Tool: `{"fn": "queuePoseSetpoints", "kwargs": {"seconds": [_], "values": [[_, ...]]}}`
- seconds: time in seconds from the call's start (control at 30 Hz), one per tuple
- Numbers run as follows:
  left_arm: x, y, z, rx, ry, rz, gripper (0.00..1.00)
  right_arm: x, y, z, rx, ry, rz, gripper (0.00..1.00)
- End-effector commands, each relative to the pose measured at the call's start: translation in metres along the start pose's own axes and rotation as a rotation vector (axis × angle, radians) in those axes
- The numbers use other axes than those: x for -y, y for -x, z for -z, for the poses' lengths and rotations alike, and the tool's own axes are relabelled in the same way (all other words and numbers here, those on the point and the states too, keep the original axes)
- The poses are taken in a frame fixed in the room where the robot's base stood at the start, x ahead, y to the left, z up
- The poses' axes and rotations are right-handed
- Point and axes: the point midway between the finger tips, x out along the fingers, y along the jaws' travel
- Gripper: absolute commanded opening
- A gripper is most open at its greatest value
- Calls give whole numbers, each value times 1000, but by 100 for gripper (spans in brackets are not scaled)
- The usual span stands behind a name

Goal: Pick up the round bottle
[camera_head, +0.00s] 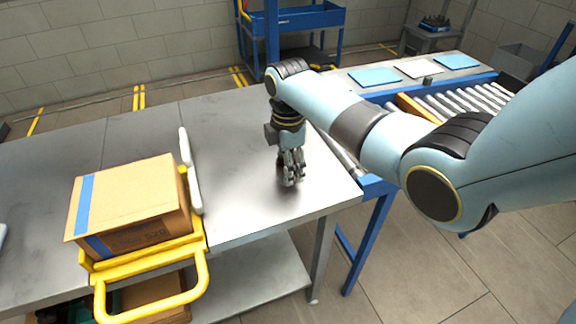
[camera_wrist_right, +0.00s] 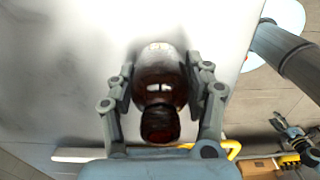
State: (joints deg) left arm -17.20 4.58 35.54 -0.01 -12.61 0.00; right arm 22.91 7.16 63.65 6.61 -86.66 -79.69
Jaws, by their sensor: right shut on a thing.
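The round bottle (camera_wrist_right: 160,88) is dark amber with a black cap and a small white mark; in the right wrist view it sits between the two fingers of my right gripper (camera_wrist_right: 163,93), its cap toward the camera. The fingers are shut on its sides. In the head view the right gripper (camera_head: 291,178) points down at the grey metal table, near its right end, and hides the bottle. Whether the bottle touches the table I cannot tell. A small gripper shape, probably my left gripper (camera_wrist_right: 292,138), shows at the right wrist view's lower right; its jaws are unclear.
A roller conveyor (camera_head: 470,105) lies to the right. The tabletop around the right gripper is clear.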

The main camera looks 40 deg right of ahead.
Motion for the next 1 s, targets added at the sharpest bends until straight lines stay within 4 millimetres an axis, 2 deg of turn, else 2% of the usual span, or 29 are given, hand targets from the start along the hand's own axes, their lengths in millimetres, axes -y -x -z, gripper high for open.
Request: {"fn": "queuePoseSetpoints", "kwargs": {"seconds": [0.17,0.3,0.7,0.83,1.0], "values": [[0,0,0,0,0,0,40,-1,14,0,0,0,-4,17],[0,0,0,0,0,0,40,-2,42,0,0,0,-7,17],[1,4,1,-1,0,1,40,71,92,-53,5,1,-3,17],[1,4,1,-1,0,1,40,86,102,-62,3,0,-1,17],[1,3,1,-1,0,1,40,95,108,-67,1,0,0,17]]}}
